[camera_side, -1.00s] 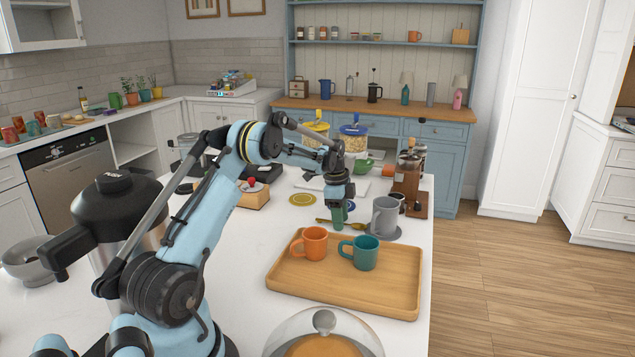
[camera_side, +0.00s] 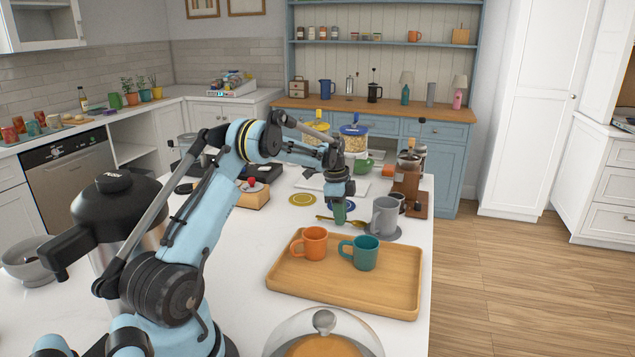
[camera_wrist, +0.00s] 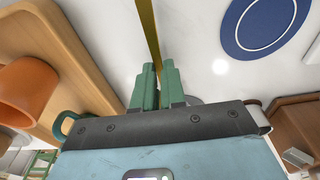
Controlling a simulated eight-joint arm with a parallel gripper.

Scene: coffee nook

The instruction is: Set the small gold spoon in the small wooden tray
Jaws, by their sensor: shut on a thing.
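My gripper (camera_side: 340,212) is shut on the small gold spoon (camera_side: 325,218), just above the white counter behind the tray. The spoon's ends stick out on both sides of the fingers in the side view. In the wrist view the gold spoon (camera_wrist: 149,38) runs up from between the green fingertips (camera_wrist: 157,70); its other end is hidden by the gripper. The wooden tray (camera_side: 390,290) lies nearer the side camera, and its rim also shows in the wrist view (camera_wrist: 75,60). An orange mug (camera_side: 315,243) and a teal mug (camera_side: 366,253) stand on it.
A grey mug (camera_side: 384,216) on a grey coaster stands right of my gripper. A blue coaster (camera_wrist: 262,22) and a yellow coaster (camera_side: 302,199) lie behind it. A glass dome (camera_side: 325,335) stands in front of the tray. The tray's right part and front are bare.

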